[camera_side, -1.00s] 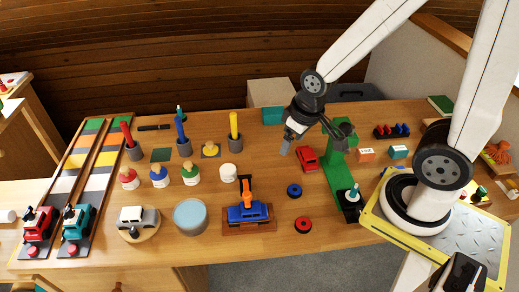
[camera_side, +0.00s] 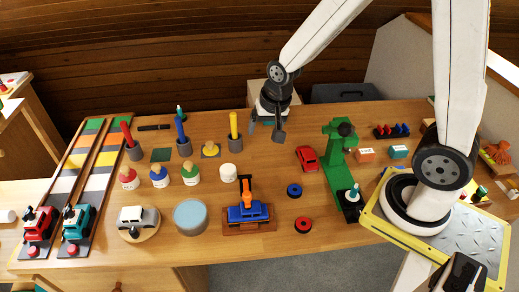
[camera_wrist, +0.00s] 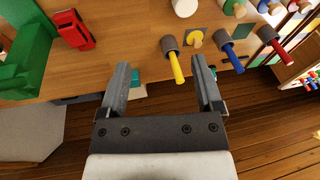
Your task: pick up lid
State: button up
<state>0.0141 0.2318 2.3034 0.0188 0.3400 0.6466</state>
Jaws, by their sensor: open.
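A round pale blue-grey tin (camera_side: 191,216) stands at the front middle of the table in the side view. Its flat top looks like a lid, but I cannot tell whether it is a separate piece. A small white cylinder (camera_side: 228,172) stands behind it to the right and shows at the top edge of the wrist view (camera_wrist: 185,7). My gripper (camera_side: 266,132) is open and empty, above the back of the table, far behind and right of the tin. Its two fingers (camera_wrist: 161,66) are spread in the wrist view. The tin is not in the wrist view.
A yellow peg (camera_side: 233,124) in a grey cup stands just left of my gripper, with blue (camera_side: 180,129) and red (camera_side: 126,133) pegs beyond. A red car (camera_side: 307,158) and a green stand (camera_side: 336,165) are on the right. A blue car (camera_side: 248,212) sits right of the tin.

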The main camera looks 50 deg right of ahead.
jog(key=w+d+f+m, duration=0.1)
jog(key=w+f+m, duration=0.4)
jog(key=w+m, duration=0.8)
jog(key=m+t, duration=0.1)
jog(key=m, duration=1.2)
send_near(210, 143)
jog(key=shift+w+f+m, duration=0.1)
jog(key=shift+f+m, duration=0.55)
jog(key=shift+m, duration=0.45)
jog(key=shift+f, duration=0.15)
jog(key=shift+w+f+t, duration=0.15)
jog(key=shift+w+f, duration=0.1)
jog(key=shift+f, duration=0.25)
jog(key=shift+w+f+t, duration=0.15)
jog(key=shift+w+f, duration=0.1)
jog(key=shift+f, duration=0.3)
jog(key=shift+x, duration=2.6)
jog(key=shift+s, duration=0.1)
grip_shut()
